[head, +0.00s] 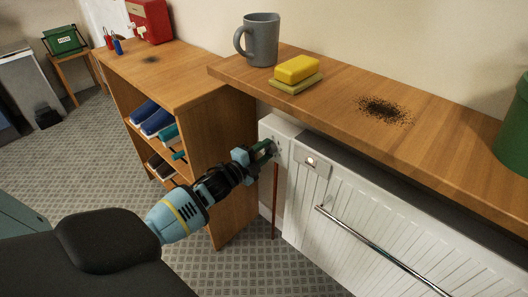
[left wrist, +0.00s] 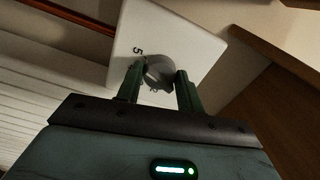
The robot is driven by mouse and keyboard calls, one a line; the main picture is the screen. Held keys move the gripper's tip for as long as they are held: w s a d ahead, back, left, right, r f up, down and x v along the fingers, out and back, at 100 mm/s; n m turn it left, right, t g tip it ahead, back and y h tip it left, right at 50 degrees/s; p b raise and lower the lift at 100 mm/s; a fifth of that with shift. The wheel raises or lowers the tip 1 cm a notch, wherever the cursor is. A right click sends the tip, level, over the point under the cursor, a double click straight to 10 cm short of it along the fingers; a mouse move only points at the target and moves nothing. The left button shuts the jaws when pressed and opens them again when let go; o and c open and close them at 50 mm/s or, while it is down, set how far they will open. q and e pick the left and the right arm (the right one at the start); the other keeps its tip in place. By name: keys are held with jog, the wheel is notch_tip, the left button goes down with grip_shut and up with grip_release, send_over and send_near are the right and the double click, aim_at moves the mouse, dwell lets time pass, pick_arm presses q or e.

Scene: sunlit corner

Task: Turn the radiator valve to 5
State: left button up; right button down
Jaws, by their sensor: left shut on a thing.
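The radiator valve shows in the left wrist view as a grey round knob (left wrist: 160,68) on a white plate (left wrist: 190,28). A dark "5" (left wrist: 138,51) is printed on the plate at the knob's upper left. Another mark below the knob is too small to read. My left gripper (left wrist: 157,82) has its two green fingers on either side of the knob and is shut on it. In the head view my left gripper (head: 268,150) reaches the white housing (head: 274,127) at the radiator's left end, and its fingers hide the knob. I cannot tell where the knob points. My right gripper is not in view.
The white radiator (head: 370,220) has a metal rail (head: 375,247) along its front. A wooden shelf (head: 330,85) overhangs it, bearing a grey mug (head: 262,40), a yellow sponge (head: 296,69) and dark crumbs (head: 385,109). A shoe rack (head: 205,150) stands left, close to my left arm.

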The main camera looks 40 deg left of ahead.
pick_arm(q)
jog(key=shift+f, duration=0.1)
dwell(0.4)
jog(key=o, duration=0.9)
jog(key=shift+c, duration=0.2)
jog(key=shift+o, duration=0.6)
jog(key=s+p, duration=0.1)
jog(key=s, duration=0.7)
jog(key=shift+a, duration=0.3)
jog(key=shift+w, duration=0.1)
